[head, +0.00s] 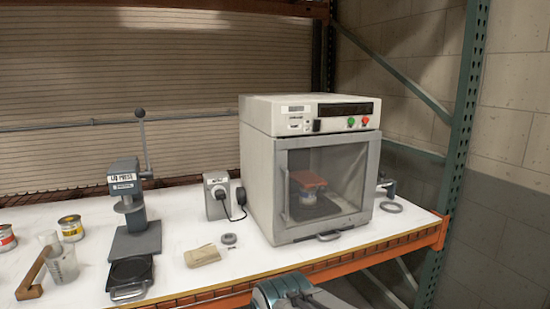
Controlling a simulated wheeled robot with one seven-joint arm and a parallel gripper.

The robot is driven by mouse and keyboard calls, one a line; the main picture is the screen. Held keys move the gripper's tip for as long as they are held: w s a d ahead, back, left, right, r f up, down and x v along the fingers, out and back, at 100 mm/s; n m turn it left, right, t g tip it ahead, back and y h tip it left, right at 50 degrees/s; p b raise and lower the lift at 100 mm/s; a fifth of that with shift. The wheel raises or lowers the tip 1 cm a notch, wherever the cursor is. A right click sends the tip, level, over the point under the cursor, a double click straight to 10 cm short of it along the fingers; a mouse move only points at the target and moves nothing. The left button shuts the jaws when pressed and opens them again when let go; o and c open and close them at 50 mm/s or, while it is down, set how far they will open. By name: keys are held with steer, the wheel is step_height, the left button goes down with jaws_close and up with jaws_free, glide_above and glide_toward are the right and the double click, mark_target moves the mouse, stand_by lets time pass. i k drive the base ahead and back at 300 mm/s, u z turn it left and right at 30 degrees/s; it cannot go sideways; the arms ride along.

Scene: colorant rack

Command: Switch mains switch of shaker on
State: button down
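The shaker (258,155) is a cream cabinet standing on the white bench, right of the middle of the head view. Its front panel (335,116) carries a dark display, a small black switch (317,126), a green button (350,123) and a red button (365,121). The black switch is the likely mains switch; its position and its label are too small to read. The display looks dark. The shaker's windowed door (328,185) is shut, with a can under a reddish clamp inside. Part of my arm shows at the bottom edge, below the shaker; my gripper's fingers are not visible.
Left of the shaker stands a grey socket box (217,196) with a black plug and cord. An orange beam (372,252) edges the bench; a green post (457,150) stands right.

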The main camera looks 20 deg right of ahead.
mark_target(316, 123)
steer(key=k, duration=0.65)
steer(key=z, duration=0.75)
steer(key=i, duration=1.3)
steer(key=u, duration=0.65)
